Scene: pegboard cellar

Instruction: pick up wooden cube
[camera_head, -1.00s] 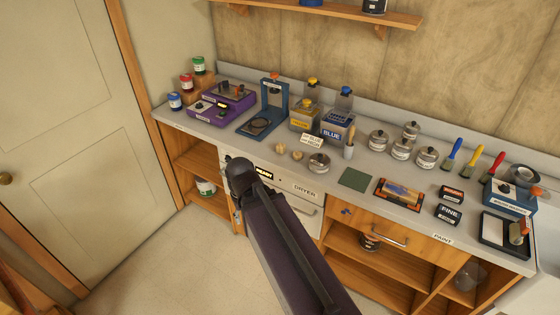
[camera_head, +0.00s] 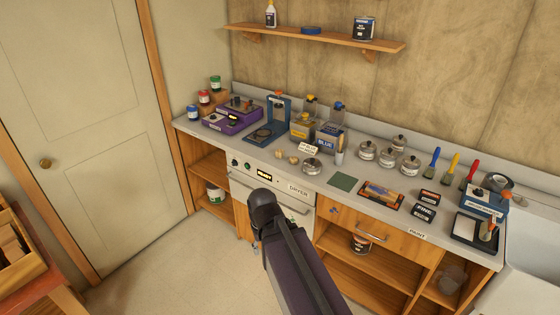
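Two small light-wood pieces lie on the grey counter above the dryer, in front of a small white sign. The left one (camera_head: 280,154) and the right one (camera_head: 293,159) are too small for me to tell which is a cube. A round metal tin (camera_head: 311,166) sits just to their right. My dark arm rises from the bottom of the picture, its rounded joint in front of the dryer. My gripper's fingers do not show, so I cannot see what they hold.
The counter (camera_head: 258,156) carries a purple device (camera_head: 232,116), a blue press (camera_head: 276,115), yellow and blue containers, several lidded tins and brushes. A green mat (camera_head: 342,181) lies right of the wood pieces. A wooden crate (camera_head: 20,257) stands lower left. Floor (camera_head: 165,265) is clear.

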